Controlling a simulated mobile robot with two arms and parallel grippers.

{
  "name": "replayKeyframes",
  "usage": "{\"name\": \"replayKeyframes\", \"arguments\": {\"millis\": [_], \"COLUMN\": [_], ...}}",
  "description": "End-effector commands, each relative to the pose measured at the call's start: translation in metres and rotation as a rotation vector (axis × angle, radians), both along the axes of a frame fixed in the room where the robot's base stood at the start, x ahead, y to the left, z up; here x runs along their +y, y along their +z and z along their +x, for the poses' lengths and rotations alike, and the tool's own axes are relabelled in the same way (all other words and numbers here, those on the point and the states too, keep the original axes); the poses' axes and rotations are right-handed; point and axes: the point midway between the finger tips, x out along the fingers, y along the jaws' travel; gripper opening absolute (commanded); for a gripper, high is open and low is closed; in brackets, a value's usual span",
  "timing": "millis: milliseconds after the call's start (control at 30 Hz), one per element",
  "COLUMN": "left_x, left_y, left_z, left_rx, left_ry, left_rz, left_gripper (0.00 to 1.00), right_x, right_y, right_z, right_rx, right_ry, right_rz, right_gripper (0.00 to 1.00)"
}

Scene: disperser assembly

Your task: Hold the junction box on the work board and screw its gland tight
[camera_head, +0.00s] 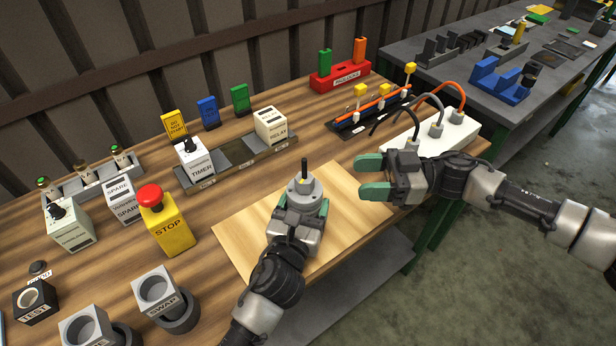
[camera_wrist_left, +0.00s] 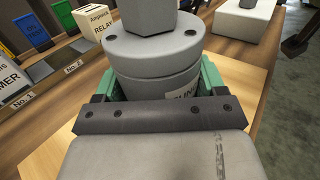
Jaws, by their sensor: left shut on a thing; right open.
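The junction box (camera_head: 304,193) is a round grey can standing upright on the pale wooden work board (camera_head: 352,212). A grey gland with a dark stub (camera_head: 304,169) rises from its top. My left gripper (camera_head: 303,208) is shut on the junction box, one green finger on each side. The left wrist view shows the box (camera_wrist_left: 152,65) between the green fingers, with the gland (camera_wrist_left: 150,18) cut off at the top edge. Printing on the box's side is partly hidden. My right gripper (camera_head: 374,177) is open and empty, to the right of the box and apart from it.
A white box with cables (camera_head: 455,135) stands behind my right gripper. A yellow stop button box (camera_head: 168,225) and a timer (camera_head: 196,163) stand left of the board. A relay (camera_head: 271,126) sits on a rail behind. The board's right part is bare.

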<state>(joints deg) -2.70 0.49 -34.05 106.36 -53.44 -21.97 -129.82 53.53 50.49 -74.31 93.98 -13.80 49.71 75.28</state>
Motion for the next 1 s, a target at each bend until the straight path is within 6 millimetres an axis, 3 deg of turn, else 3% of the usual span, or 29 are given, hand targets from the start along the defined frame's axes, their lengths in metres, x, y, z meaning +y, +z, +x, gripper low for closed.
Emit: {"name": "replayKeyframes", "arguments": {"millis": [300, 500, 700, 967, 1000], "left_x": [0.000, 0.000, 0.000, 0.000, 0.000], "left_y": [0.000, 0.000, 0.000, 0.000, 0.000], "left_z": [0.000, 0.000, 0.000, 0.000, 0.000], "left_rx": [0.000, 0.000, 0.000, 0.000, 0.000], "left_ry": [-0.001, -0.001, -0.001, -0.001, -0.001], "left_rz": [-0.001, -0.001, -0.001, -0.001, -0.001], "left_gripper": [0.31, 0.31, 0.31, 0.31, 0.31], "right_x": [0.065, 0.095, 0.107, 0.108, 0.108], "right_y": [0.001, 0.001, 0.001, 0.000, 0.001], "right_z": [-0.004, -0.004, -0.005, -0.005, -0.005], "right_rx": [-0.003, -0.005, -0.003, -0.004, -0.004], "right_ry": [0.010, 0.008, 0.006, 0.005, 0.005], "right_rz": [0.002, 0.000, -0.001, -0.001, -0.001], "right_gripper": [0.59, 0.59, 0.59, 0.59, 0.54]}}
